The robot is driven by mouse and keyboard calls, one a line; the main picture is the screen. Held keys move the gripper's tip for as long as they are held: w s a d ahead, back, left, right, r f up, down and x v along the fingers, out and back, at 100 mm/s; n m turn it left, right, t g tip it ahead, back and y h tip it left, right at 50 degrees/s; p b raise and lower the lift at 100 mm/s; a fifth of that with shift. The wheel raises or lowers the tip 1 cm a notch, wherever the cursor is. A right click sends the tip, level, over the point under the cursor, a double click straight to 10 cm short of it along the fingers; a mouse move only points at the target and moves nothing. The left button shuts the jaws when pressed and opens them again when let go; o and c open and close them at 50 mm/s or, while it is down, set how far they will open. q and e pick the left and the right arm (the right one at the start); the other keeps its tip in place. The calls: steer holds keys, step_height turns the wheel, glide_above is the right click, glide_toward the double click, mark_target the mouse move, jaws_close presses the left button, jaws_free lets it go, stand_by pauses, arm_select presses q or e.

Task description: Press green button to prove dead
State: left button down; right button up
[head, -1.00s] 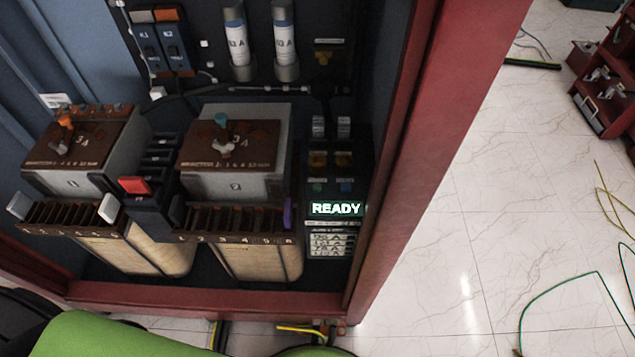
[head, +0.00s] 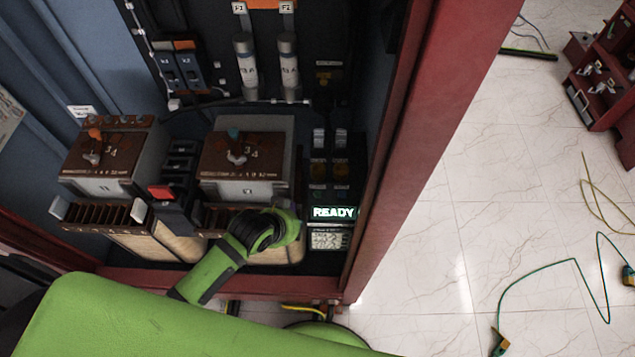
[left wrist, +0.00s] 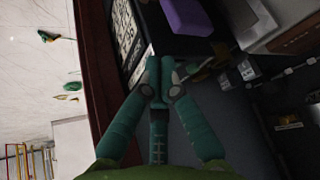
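A black test panel with a lit READY display (head: 333,212) stands at the cabinet's right side. A small printed label plate (head: 328,239) is below the display. Small dark buttons (head: 318,194) sit above it, too dim now to tell which is green. My left gripper (head: 288,228) is in front of the right transformer's terminal block, just left of the panel and apart from the display. In the left wrist view its teal fingers (left wrist: 162,75) are drawn together with nothing visible between them. The label plate (left wrist: 127,35) is close to the fingertips. My right gripper is out of view.
Two brown-topped transformers (head: 110,160) (head: 245,160) stand in the cabinet, with a red switch (head: 161,192) between them. A purple part (left wrist: 188,14) is near my left gripper. The red cabinet frame (head: 400,150) bounds the right. Cables (head: 545,270) lie on the floor.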

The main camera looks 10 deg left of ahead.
arm_select(q)
step_height(320, 180, up, 9)
steer(key=w+d+m+h+p, duration=0.1)
steer(key=w+d+m+p, duration=0.1)
steer(key=w+d, duration=0.1)
steer(key=m+t+h, duration=0.1)
steer(key=m+t, duration=0.1)
glide_above(315, 195)
steer(key=shift+r, duration=0.45)
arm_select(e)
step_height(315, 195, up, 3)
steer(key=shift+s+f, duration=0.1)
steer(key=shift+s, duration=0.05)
arm_select(q)
steer(key=shift+f, duration=0.1)
step_height(315, 195, down, 8)
steer(key=b, duration=0.8)
steer(key=shift+f+b, duration=0.3)
steer(key=shift+b, duration=0.1)
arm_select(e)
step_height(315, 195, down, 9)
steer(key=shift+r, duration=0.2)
arm_select(q)
steer(key=shift+f, duration=0.2)
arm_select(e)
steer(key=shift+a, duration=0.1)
